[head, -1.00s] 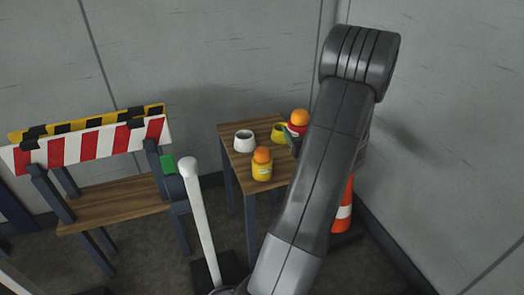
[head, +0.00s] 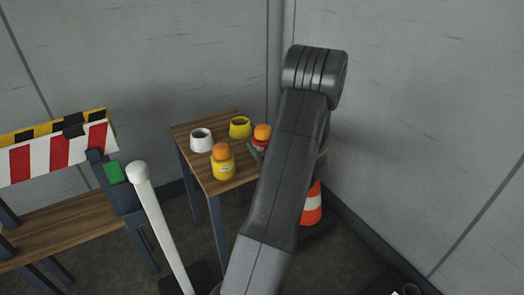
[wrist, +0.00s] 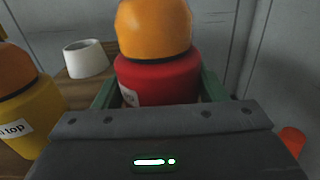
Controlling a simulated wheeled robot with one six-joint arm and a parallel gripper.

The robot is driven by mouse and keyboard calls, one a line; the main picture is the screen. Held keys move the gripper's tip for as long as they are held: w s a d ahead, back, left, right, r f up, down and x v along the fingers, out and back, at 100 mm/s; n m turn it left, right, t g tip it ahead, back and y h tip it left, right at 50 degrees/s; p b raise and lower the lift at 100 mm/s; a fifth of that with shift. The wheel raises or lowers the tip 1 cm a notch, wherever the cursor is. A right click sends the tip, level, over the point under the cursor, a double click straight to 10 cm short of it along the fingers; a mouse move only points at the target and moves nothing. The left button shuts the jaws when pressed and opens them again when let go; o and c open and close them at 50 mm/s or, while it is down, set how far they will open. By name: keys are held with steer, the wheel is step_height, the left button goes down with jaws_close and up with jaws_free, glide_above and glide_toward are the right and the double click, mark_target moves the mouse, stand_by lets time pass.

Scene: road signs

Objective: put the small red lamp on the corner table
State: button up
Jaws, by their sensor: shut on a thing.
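The small red lamp (head: 260,142) has a red body and an orange dome; its red body fills the middle of the wrist view (wrist: 160,75). My gripper (wrist: 158,92) is shut on it, one green finger on each side. In the head view my arm hides most of my gripper (head: 256,152). The lamp is upright at the right side of the wooden corner table (head: 215,183). I cannot tell whether its base touches the top, as the gripper hides it.
A yellow lamp with an orange dome (head: 222,165), a white ring-like cup (head: 201,140) and a yellow one (head: 240,128) stand on the table. A traffic cone (head: 312,205) is right of it. A white post (head: 158,225) and a bench with a striped barrier (head: 55,152) are left.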

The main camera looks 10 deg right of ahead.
steer(key=shift+f, duration=0.75)
steer(key=shift+f, duration=0.15)
steer(key=o, duration=1.2)
steer(key=shift+s+d+r, duration=0.1)
steer(key=shift+s+r, duration=0.05)
steer(key=shift+r, duration=0.05)
steer(key=v, duration=1.1)
steer(key=shift+s+d+f+p, duration=0.1)
steer(key=shift+s+p, duration=0.25)
